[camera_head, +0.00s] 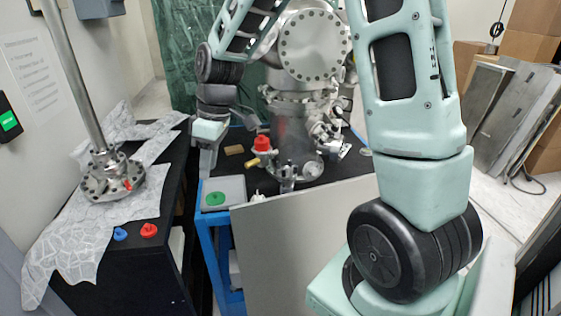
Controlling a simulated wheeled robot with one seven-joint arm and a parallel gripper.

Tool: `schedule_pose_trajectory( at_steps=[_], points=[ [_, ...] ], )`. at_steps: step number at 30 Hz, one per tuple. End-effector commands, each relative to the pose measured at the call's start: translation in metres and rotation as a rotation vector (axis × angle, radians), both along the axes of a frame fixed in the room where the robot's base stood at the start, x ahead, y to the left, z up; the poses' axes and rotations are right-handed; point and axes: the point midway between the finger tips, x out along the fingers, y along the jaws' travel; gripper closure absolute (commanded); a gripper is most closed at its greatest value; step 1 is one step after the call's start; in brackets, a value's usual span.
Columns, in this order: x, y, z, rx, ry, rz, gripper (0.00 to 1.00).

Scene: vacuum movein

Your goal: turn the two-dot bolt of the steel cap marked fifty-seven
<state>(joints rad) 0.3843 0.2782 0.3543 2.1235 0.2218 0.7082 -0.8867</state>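A steel vacuum chamber (292,125) stands at the back centre on a dark bench. A round bolted steel cap (313,44) faces me near its top. A smaller steel flange (313,169) shows low on its right side. I cannot read any marking or bolt dots, so I cannot tell which cap is fifty-seven. My gripper (207,168) hangs down left of the chamber, apart from it, above the corner by a grey box with a green button. Its fingers are small and overlap in this view; I cannot tell whether they are open.
A red-capped valve (262,144) sticks out at the chamber's lower left. The grey box (223,193) is on a blue frame (219,240). A steel post on a flange (112,178) stands on foil at left, near red and blue knobs (149,230). Panels and cartons lie right.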

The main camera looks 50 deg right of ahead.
Motion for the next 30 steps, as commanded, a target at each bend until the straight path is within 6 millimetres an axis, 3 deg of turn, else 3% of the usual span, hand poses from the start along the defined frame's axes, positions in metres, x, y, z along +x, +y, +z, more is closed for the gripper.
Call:
schedule_pose_trajectory(
  at_steps=[1, 4, 9, 13, 15, 19, 23, 30],
  points=[
    [0.016, -0.039, -0.007, 0.015, -0.018, -0.027, 0.65],
    [0.036, -0.110, -0.016, 0.031, -0.069, -0.037, 0.65],
    [0.039, -0.230, -0.033, 0.032, -0.159, -0.055, 0.65],
    [0.028, -0.290, -0.042, 0.019, -0.206, -0.060, 0.65],
    [0.024, -0.309, -0.044, 0.014, -0.222, -0.060, 0.65],
    [0.020, -0.323, -0.048, 0.010, -0.234, -0.058, 0.65],
    [0.023, -0.321, -0.058, 0.011, -0.233, -0.055, 0.65],
    [0.036, -0.309, -0.098, 0.011, -0.231, -0.055, 0.65]
  ],
)
